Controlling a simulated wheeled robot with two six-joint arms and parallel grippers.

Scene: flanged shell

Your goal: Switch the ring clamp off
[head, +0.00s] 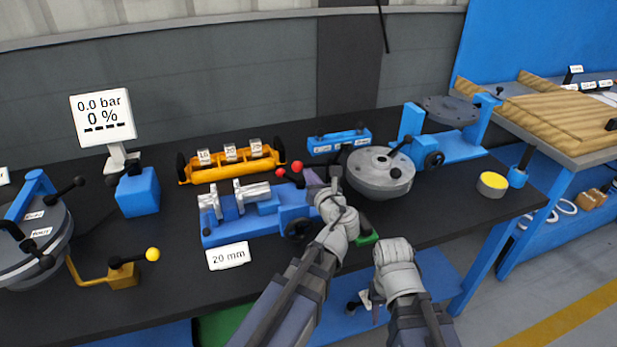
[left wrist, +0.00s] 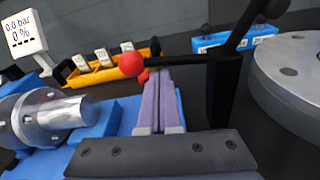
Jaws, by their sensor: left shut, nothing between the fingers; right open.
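My left gripper (head: 316,180) is at the right end of a blue fixture (head: 240,228) that carries metal cylinders. Its purple fingers, clear in the left wrist view (left wrist: 160,122), are shut and empty. Close by is a black lever with a red ball (left wrist: 131,63); two red balls (head: 297,167) show in the head view. I cannot tell whether the fingers touch the lever. No part is labelled clearly as the ring clamp. A grey flanged disc (head: 374,182) with a black-knobbed lever sits just right. My right gripper (head: 376,292) is open, low before the table's front edge, its fingers partly hidden.
A display (head: 103,117) reads 0.0 bar and 0 %. A yellow rack (head: 232,164) and a blue labelled block (head: 338,141) stand behind. A round lidded vessel (head: 40,250) with black-knobbed levers and a yellow-knobbed lever (head: 152,254) are at left. A yellow-topped puck (head: 493,183) is at right.

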